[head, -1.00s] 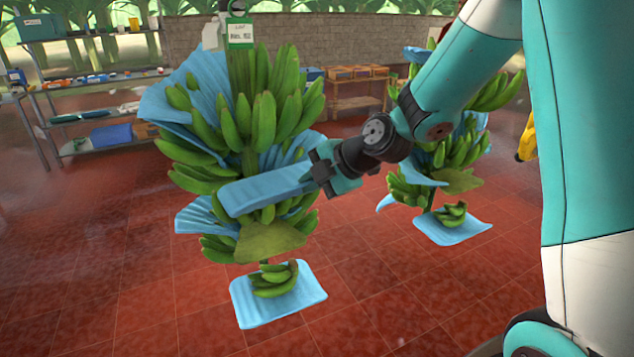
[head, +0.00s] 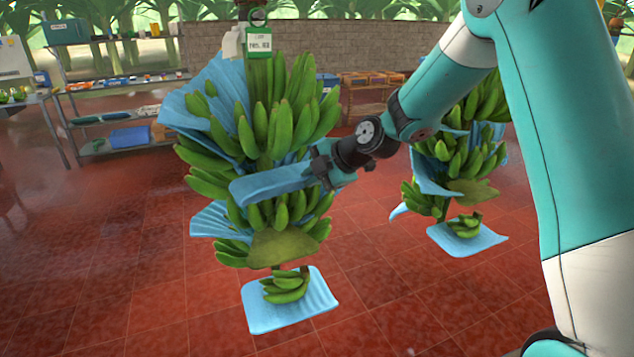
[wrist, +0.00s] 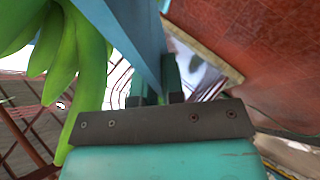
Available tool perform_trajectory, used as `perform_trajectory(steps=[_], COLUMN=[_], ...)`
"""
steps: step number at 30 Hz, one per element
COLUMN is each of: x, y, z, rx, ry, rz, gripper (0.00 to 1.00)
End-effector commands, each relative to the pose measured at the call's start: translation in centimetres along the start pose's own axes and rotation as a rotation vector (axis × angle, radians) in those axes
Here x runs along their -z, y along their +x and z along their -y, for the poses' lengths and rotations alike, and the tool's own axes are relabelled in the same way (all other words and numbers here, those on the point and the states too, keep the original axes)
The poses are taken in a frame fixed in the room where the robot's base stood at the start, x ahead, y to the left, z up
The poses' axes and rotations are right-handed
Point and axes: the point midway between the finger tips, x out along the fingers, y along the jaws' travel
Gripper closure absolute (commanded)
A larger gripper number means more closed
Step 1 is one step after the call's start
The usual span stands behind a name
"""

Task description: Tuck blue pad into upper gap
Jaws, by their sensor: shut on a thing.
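The blue pad (head: 270,184) is a flat light-blue sheet at mid-height in front of the near hanging banana stem (head: 290,115). My gripper (head: 318,174) is shut on its right end. The pad reaches left across the front of the bunches, between the upper hands and the lower hands. In the wrist view the pad (wrist: 132,35) runs up and away from the jaws (wrist: 158,95), with green bananas (wrist: 75,60) close on its left. Whether the pad touches the fruit, and how deep it sits between the hands, I cannot tell. The upper gap itself is mostly hidden by bananas and pad.
Another blue sheet (head: 208,105) is in the upper left of the stem. A second stem (head: 455,160) hangs behind my arm. Shelves (head: 110,125) stand back left; the red floor is open.

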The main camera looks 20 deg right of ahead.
Motion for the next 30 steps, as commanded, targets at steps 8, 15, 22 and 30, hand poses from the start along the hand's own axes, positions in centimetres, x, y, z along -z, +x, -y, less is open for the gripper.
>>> perform_trajectory(steps=[8,15,22,30], x=[-0.9,-1.6,-2.1,-2.3], y=[1.4,2.4,3.2,3.4], z=[-1.4,-2.6,-3.4,-3.8], rx=[-0.001,-0.001,-0.001,-0.002], ry=[-0.001,-0.001,-0.001,-0.001], rz=[0.000,0.000,0.000,0.002], gripper=[1.00,1.00,1.00,1.00])
